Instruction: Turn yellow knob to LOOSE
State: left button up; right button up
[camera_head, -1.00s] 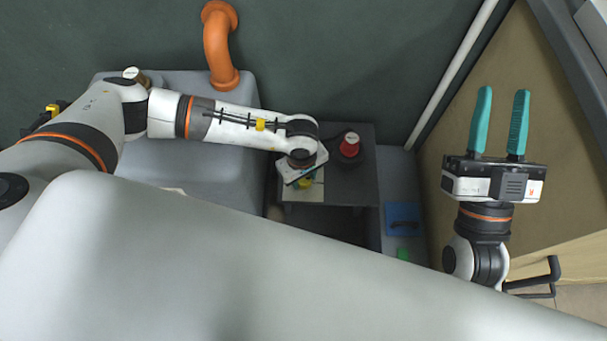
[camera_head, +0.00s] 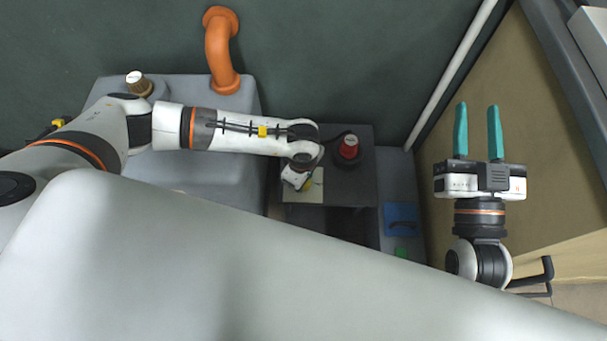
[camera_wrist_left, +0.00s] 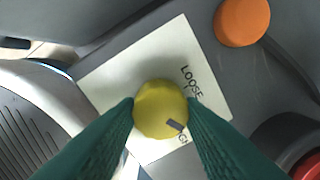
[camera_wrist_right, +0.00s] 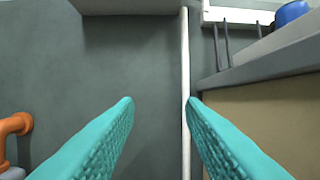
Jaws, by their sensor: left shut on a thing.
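The yellow knob (camera_wrist_left: 158,112) sits on a white label plate (camera_wrist_left: 110,75) in the left wrist view. The word LOOSE is printed on the plate to the knob's upper right; other lettering below it is partly hidden. A dark mark on the knob points to the lower right, toward that lower lettering. My left gripper (camera_wrist_left: 160,106) has its two dark green fingers on opposite sides of the knob, closed on it. In the head view the wrist covers most of the knob, and part of the plate (camera_head: 316,192) shows. My right gripper (camera_head: 478,130) is open and empty, away from the panel.
An orange round button (camera_wrist_left: 242,20) and a red knob (camera_head: 348,147) are near the yellow knob. An orange pipe (camera_head: 220,50) rises behind the grey machine. A blue part (camera_head: 402,216) lies to the right. A tan panel (camera_head: 555,160) is behind my right gripper.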

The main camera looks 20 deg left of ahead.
pick_arm(q)
jog(key=n+p, duration=0.2)
jog(key=n, duration=0.4)
jog(key=shift+r+n, duration=0.1)
jog(key=shift+n, duration=0.2)
jog(key=n+p, duration=0.3)
jog(key=n, duration=0.2)
jog(key=shift+w+n, duration=0.1)
jog(key=shift+n, duration=0.7)
pick_arm(e)
jog(key=s+d+f+g+h, duration=0.2)
jog(key=s+f+g, duration=0.2)
jog(key=f+g, duration=0.3)
jog(key=s+d+f+g+h, duration=0.2)
jog(key=s+f+g, duration=0.3)
jog(key=f, duration=0.5)
jog(key=shift+s+d+m+g, duration=0.3)
jog(key=shift+d+g, duration=0.3)
jog(key=shift+g, duration=0.6)
pick_arm(q)
jog(key=o, duration=1)
pick_arm(e)
jog(key=shift+r, duration=0.1)
